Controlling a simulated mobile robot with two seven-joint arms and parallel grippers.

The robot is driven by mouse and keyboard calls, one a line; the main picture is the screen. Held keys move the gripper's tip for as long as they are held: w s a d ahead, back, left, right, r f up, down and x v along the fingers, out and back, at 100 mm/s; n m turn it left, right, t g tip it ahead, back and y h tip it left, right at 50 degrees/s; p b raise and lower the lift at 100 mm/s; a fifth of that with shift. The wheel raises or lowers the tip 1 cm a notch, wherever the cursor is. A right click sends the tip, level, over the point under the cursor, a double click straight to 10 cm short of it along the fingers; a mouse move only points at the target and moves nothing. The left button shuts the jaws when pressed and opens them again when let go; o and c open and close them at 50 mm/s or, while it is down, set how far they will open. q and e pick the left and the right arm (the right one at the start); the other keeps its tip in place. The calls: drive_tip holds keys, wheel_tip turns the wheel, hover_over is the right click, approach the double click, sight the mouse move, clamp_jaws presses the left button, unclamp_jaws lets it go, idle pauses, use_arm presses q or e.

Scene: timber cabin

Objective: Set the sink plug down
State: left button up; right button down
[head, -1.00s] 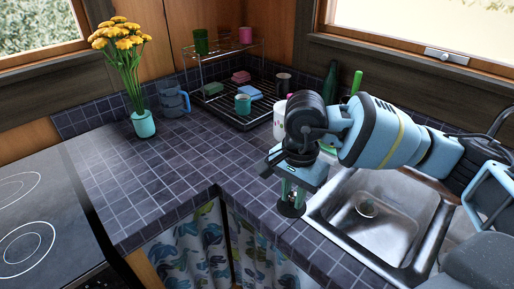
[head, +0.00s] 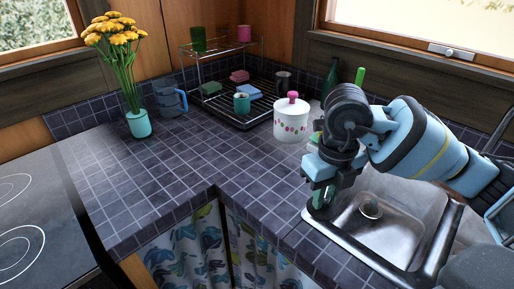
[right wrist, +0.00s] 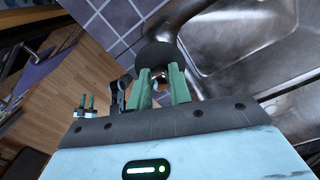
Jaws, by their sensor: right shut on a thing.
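The sink plug (right wrist: 157,56) is a dark round disc in the right wrist view, between the green fingertips of my right gripper (right wrist: 162,82), which is shut on it. In the head view my right gripper (head: 320,196) is over the left rim of the sink, pointing down; the plug cannot be made out clearly there. The sink also fills the upper right of the right wrist view (right wrist: 245,45).
A white spotted pot (head: 291,124) stands behind the gripper. A dish rack (head: 245,118) with cups and sponges is at the back. A blue mug (head: 170,100) and a flower vase (head: 139,123) stand further left. The tiled counter (head: 200,165) left of the gripper is clear.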

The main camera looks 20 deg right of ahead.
drive_tip(key=m, duration=0.3)
drive_tip(key=d+m, duration=0.1)
drive_tip(key=shift+s+m, duration=0.25)
drive_tip(key=shift+m, duration=0.05)
drive_tip(key=shift+w+d, duration=0.1)
drive_tip(key=w+d, duration=0.1)
drive_tip(key=w, duration=0.3)
drive_tip(key=w+d+f, duration=0.1)
drive_tip(key=w+d, duration=0.1)
drive_tip(key=w, duration=0.3)
drive_tip(key=w+d, duration=0.2)
drive_tip(key=w, duration=0.3)
drive_tip(key=shift+w+f, duration=0.15)
drive_tip(key=shift+w+d, duration=0.1)
drive_tip(key=shift+w, duration=0.25)
drive_tip(key=shift+f, duration=1.8)
drive_tip(key=shift+s+f, duration=0.1)
drive_tip(key=shift+f, duration=0.1)
drive_tip(key=c, duration=1.3)
unclamp_jaws()
